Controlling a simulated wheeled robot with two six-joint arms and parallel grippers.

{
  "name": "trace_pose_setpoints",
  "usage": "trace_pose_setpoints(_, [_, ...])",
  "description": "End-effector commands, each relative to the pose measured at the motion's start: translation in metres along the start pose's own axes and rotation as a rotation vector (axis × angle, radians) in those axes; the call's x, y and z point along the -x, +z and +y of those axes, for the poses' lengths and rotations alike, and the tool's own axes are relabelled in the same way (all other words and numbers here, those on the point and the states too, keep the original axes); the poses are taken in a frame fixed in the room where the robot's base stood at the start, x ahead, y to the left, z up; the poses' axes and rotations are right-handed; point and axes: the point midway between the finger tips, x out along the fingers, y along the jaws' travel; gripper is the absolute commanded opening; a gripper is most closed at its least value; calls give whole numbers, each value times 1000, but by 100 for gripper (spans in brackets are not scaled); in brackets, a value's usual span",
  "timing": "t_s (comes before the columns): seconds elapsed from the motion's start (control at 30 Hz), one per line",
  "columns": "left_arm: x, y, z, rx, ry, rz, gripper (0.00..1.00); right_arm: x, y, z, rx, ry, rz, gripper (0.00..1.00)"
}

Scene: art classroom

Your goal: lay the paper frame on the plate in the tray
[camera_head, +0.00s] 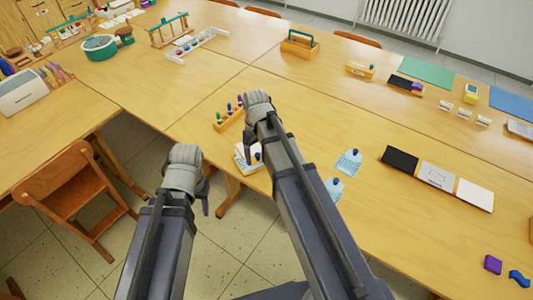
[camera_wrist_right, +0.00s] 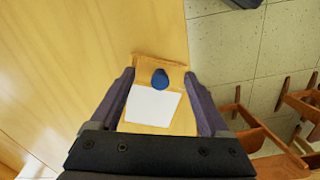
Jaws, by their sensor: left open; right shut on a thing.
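My right gripper (camera_head: 254,152) is over a small wooden tray (camera_head: 256,169) near the table's front edge. A white sheet with a blue knob beside its edge shows there. In the right wrist view the white sheet (camera_wrist_right: 152,106) and the blue knob (camera_wrist_right: 160,79) lie between the fingers of my right gripper (camera_wrist_right: 160,85), above the tray's wood (camera_wrist_right: 184,127). I take the held piece to be the paper frame, but its outline is not clear, and I cannot tell the plate apart. My left gripper (camera_head: 206,190) is open and empty, off the table's front edge.
Two pale blue patterned pieces with blue knobs (camera_head: 349,160) lie right of my right arm. Farther right is a row of black, grey and white panels (camera_head: 438,178). A wooden rack with coloured pegs (camera_head: 228,118) stands behind the tray. A chair (camera_head: 75,190) is at left.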

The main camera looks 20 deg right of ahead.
Motion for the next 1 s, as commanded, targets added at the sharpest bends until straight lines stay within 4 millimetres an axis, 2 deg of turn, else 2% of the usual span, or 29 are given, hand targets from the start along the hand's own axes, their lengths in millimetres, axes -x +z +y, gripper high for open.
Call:
trace_pose_setpoints(0.27, [-2,0,0,0,0,0,50,-2,0,-1,4,0,0,26])
trace_pose_setpoints(0.47, [-12,-1,1,0,0,0,50,-12,0,0,3,0,0,26])
trace_pose_setpoints(1.0, [-58,-3,6,0,0,0,50,-58,0,0,2,0,0,26])
